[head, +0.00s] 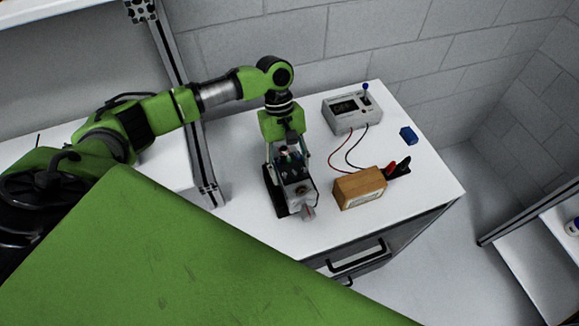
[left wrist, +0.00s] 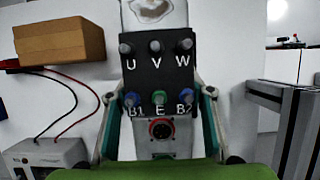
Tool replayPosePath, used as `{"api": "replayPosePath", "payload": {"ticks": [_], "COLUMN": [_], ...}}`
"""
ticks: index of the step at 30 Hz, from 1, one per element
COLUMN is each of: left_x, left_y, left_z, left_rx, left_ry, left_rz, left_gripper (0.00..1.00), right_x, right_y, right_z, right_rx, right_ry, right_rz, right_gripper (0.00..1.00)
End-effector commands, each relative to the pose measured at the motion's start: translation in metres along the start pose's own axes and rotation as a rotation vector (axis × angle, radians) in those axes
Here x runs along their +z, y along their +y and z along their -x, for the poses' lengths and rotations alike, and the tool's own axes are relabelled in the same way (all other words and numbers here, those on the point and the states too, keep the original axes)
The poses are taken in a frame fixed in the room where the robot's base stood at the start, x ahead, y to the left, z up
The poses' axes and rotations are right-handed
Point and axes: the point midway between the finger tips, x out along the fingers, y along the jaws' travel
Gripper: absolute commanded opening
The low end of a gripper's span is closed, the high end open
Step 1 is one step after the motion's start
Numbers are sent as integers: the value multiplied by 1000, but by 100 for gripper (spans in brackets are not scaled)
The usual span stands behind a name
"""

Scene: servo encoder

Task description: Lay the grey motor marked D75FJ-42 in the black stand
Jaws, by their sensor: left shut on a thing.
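The grey motor (head: 308,209) is at the left-middle of the white bench in the head view, with a dark terminal panel on top. In the left wrist view the motor's panel (left wrist: 157,76) shows the letters U, V, W and B1, E, B2; the mark D75FJ-42 cannot be read. My left gripper (head: 283,150) is shut on the motor from above, its fingers on both sides in the left wrist view (left wrist: 158,125). The black stand (head: 270,198) shows as a dark edge left of and beneath the motor. I cannot tell whether the motor touches it. My right gripper is not in view.
An aluminium post (head: 180,100) rises left. The bench's front right is clear.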

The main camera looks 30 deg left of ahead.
Motion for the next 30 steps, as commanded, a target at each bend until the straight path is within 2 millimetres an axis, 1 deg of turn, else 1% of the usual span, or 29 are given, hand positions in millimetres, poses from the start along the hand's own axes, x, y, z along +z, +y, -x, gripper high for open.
{"api": "replayPosePath", "payload": {"ticks": [2,30], "left_x": [0,-6], "left_y": [2,2], "left_z": [1,-14], "left_rx": [5,5], "left_ry": [-1,-1], "left_rz": [-2,-1], "left_gripper": [10,10], "right_x": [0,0], "right_y": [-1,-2], "right_z": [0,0], "right_rx": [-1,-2], "right_ry": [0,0], "right_rz": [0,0], "right_gripper": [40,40]}}
